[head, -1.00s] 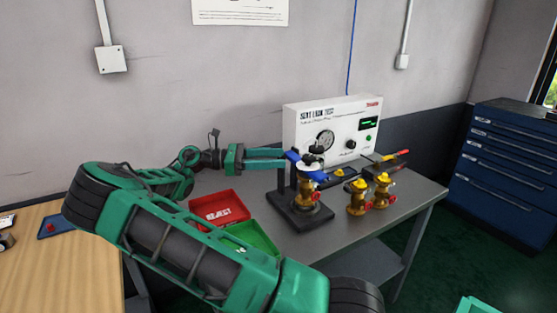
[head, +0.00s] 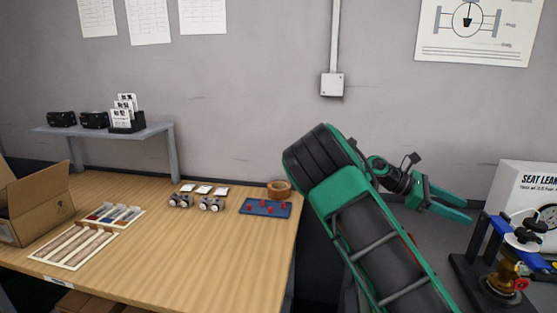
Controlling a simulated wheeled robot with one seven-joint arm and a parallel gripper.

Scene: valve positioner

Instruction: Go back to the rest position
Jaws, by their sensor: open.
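My gripper (head: 461,204) is at the right of the head view, with its two green fingers apart and nothing visible between them. It points right, toward the test stand (head: 507,287), and is apart from it. The stand holds a brass valve (head: 506,274) upright, with a blue clamp part (head: 503,229) above it. My green and black arm fills the centre right and hides part of the grey bench.
A wooden table (head: 150,240) at left carries a cardboard box (head: 35,212), a wooden sorting tray (head: 75,249), small round parts, a blue tray (head: 266,208) with red pieces, and a tape roll (head: 279,189). A shelf (head: 150,131) stands behind. A white tester (head: 535,190) is far right.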

